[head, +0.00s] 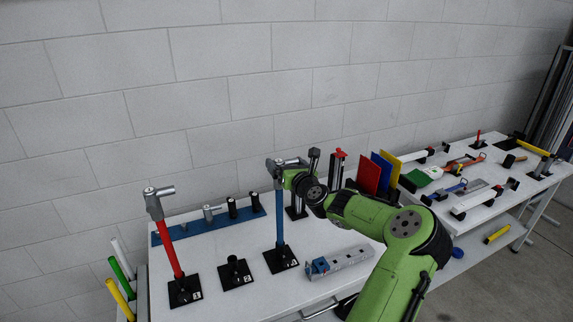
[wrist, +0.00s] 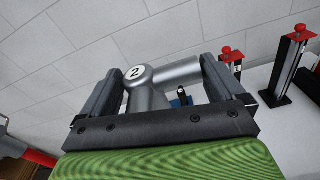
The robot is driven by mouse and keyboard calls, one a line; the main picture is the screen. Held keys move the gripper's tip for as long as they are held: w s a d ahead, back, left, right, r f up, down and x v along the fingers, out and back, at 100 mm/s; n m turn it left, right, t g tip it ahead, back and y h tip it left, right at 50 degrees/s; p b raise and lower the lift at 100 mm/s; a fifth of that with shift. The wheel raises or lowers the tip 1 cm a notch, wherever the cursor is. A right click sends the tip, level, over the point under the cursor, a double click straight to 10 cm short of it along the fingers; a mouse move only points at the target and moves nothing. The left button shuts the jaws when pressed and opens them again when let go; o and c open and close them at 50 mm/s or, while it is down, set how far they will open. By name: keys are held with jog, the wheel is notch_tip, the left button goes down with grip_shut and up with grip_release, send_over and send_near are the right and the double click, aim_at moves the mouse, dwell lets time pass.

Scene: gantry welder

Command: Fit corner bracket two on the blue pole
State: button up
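The blue pole (head: 280,215) stands upright on a black base plate on the white table. A grey metal corner bracket (head: 277,166) is at its top; its hub carries a "2" in the wrist view (wrist: 137,74). My gripper (head: 288,172) is at the pole's top. In the wrist view my gripper (wrist: 165,85) has its fingers wide apart, one on each side of the bracket. A gap shows between the bracket's downward tube and the right finger. How far the bracket sits down on the pole is hidden.
A red pole (head: 171,245) with another bracket (head: 157,202) stands at left. A short black post (head: 235,270) is between the poles. A blue rail (head: 187,229) lies behind, with parts on it. A grey and blue beam (head: 340,261) lies at front right. Red-topped stands (head: 336,170) are close by on the right.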

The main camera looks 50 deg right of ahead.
jog(key=shift+s, duration=0.1)
jog(key=b+v, duration=0.1)
jog(key=v, duration=1.4)
jog(key=shift+s+a, duration=0.25)
jog(key=shift+w+r, duration=0.1)
